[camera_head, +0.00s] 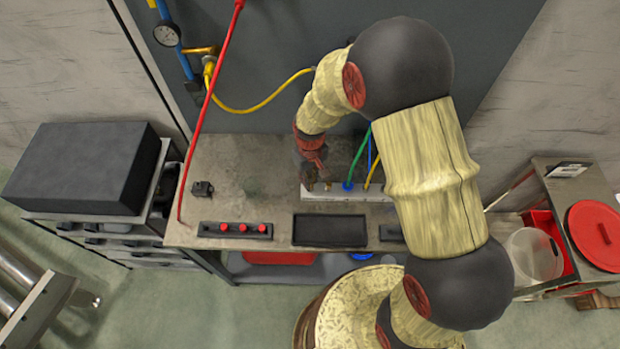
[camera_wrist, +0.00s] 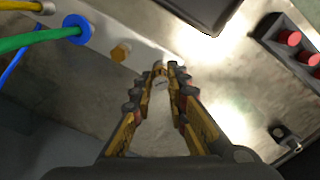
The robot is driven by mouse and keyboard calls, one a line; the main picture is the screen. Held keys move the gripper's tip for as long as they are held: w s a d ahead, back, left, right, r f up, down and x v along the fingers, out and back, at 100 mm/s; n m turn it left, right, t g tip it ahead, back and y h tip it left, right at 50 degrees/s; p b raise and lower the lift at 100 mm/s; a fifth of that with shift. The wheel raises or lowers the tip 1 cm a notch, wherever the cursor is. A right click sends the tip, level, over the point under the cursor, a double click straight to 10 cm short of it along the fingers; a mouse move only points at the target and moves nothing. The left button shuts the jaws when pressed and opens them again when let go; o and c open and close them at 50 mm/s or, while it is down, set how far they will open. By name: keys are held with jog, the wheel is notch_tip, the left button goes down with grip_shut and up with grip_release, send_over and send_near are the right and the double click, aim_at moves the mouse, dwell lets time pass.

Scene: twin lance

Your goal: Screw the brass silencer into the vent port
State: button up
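My gripper (camera_wrist: 165,72) points down over the pale manifold block (camera_wrist: 98,42). Its fingertips are close together around a small brass piece (camera_wrist: 159,69), which looks like the silencer; the fingers hide most of it. The brass piece is over or at the block's end. I cannot tell whether it touches the block, and the vent port is hidden. A separate brass fitting (camera_wrist: 121,52) stands in the block beside my fingertips. It also shows in the head view (camera_head: 328,186), just right of my gripper (camera_head: 311,184).
Green (camera_wrist: 40,40), blue and yellow hoses rise from the block beyond the brass fitting. A black tray (camera_head: 330,230) and a strip with red buttons (camera_head: 236,229) lie at the bench front. A small dark part (camera_head: 202,189) lies left. A red hose (camera_head: 209,100) hangs left of my arm.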

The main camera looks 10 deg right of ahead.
jog(key=o, duration=0.3)
jog(key=n, duration=0.4)
jog(key=shift+n, duration=0.4)
jog(key=n, duration=0.3)
jog(key=shift+n, duration=0.4)
jog(key=n, duration=0.3)
jog(key=shift+n, duration=0.3)
jog(key=n, duration=1.3)
jog(key=shift+c, duration=1.2)
jog(key=c, duration=0.4)
